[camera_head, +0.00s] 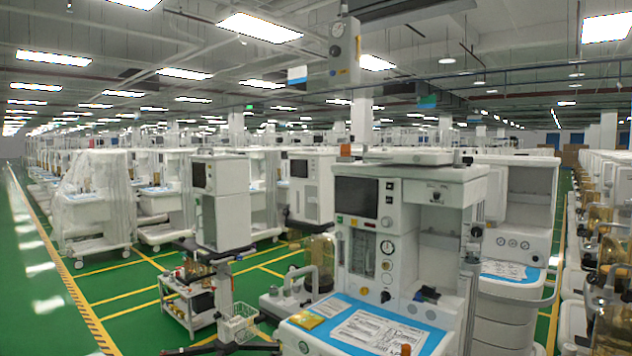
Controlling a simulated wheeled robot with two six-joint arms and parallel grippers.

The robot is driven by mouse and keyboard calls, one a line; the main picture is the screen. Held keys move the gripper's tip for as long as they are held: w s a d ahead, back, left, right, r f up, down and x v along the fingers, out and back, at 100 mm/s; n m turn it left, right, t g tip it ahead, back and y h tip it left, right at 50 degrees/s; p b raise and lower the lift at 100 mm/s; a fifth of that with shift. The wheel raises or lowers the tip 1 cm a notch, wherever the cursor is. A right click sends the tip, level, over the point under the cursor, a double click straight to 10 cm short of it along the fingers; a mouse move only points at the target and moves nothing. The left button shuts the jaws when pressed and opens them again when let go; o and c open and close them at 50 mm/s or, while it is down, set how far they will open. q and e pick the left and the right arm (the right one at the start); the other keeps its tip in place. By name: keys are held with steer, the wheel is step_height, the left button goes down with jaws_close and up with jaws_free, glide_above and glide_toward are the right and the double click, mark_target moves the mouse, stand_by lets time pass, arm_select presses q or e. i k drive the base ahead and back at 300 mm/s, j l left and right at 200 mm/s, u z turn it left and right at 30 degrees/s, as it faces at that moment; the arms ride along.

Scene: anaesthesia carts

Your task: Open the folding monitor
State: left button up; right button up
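The nearest anaesthesia cart (415,240) stands right of centre, white, with its front facing me. A dark screen (357,196) is set upright in its upper left front. A flat, pale panel (408,157) lies level on the cart's top; it may be the folding monitor folded down, but I cannot tell for sure. Neither of my grippers shows in the head view, so nothing is seen touching the cart.
The cart's blue worktop (350,322) carries papers. A bellows unit (318,262) stands at its left. A small white trolley (190,300) and a grey-white machine (222,205) stand further left. More carts line the right side. Green floor (50,290) is open at left.

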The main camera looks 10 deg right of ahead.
mark_target(433, 158)
steer(key=i+u, duration=0.3)
steer(key=i, duration=1.1)
